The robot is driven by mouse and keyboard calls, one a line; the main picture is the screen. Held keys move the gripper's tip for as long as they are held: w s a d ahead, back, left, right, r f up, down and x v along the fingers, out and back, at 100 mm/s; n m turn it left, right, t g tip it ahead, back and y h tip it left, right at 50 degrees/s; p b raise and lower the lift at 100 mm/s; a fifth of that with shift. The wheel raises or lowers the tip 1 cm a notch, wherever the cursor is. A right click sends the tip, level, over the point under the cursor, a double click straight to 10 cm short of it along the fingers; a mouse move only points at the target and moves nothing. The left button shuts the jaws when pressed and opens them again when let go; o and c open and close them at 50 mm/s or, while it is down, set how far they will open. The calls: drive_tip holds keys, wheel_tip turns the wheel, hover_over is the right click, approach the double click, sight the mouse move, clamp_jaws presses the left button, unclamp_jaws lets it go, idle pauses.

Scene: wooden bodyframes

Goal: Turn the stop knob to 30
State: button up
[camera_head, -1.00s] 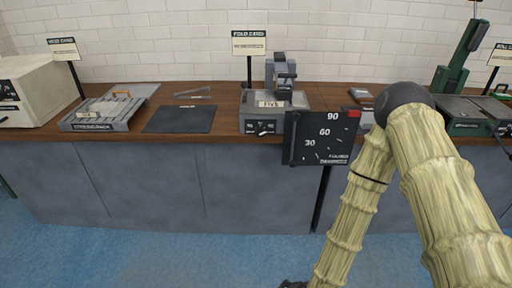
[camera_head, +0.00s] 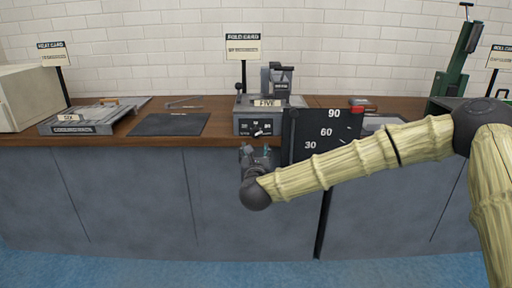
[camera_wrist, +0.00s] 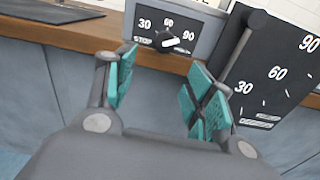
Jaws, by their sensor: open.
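The stop knob (camera_wrist: 170,43) is on the grey front of the fold-card machine (camera_head: 242,127), below a dial marked 30, 60 and 90 with STOP at lower left. It is dark, with a white pointer directed right, near the 90 side. In the head view the small knob (camera_head: 258,131) sits just above my gripper. My gripper (camera_wrist: 160,82) is open and empty, its teal pads spread apart. In the wrist view the knob lies beyond the gap between the pads, with no contact visible. My gripper (camera_head: 258,152) is in front of and below the counter edge in the head view.
A large dark panel (camera_head: 325,131) marked 30, 60 and 90 stands close at the right of the machine. A dark mat (camera_head: 170,125) and a grey tray unit (camera_head: 84,121) are to the left. The wooden counter edge (camera_wrist: 75,32) runs beneath the knob.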

sight(256, 134)
drive_tip(key=shift+m, duration=0.4)
drive_tip(key=w, duration=0.3)
drive_tip(key=w+b, duration=0.1)
drive_tip(key=w, duration=0.3)
drive_tip(key=w+r, duration=0.1)
drive_tip(key=w, duration=0.3)
drive_tip(key=shift+w+d, duration=0.1)
drive_tip(key=shift+d, duration=0.1)
drive_tip(key=shift+c, duration=0.4)
drive_tip(key=c, duration=0.9)
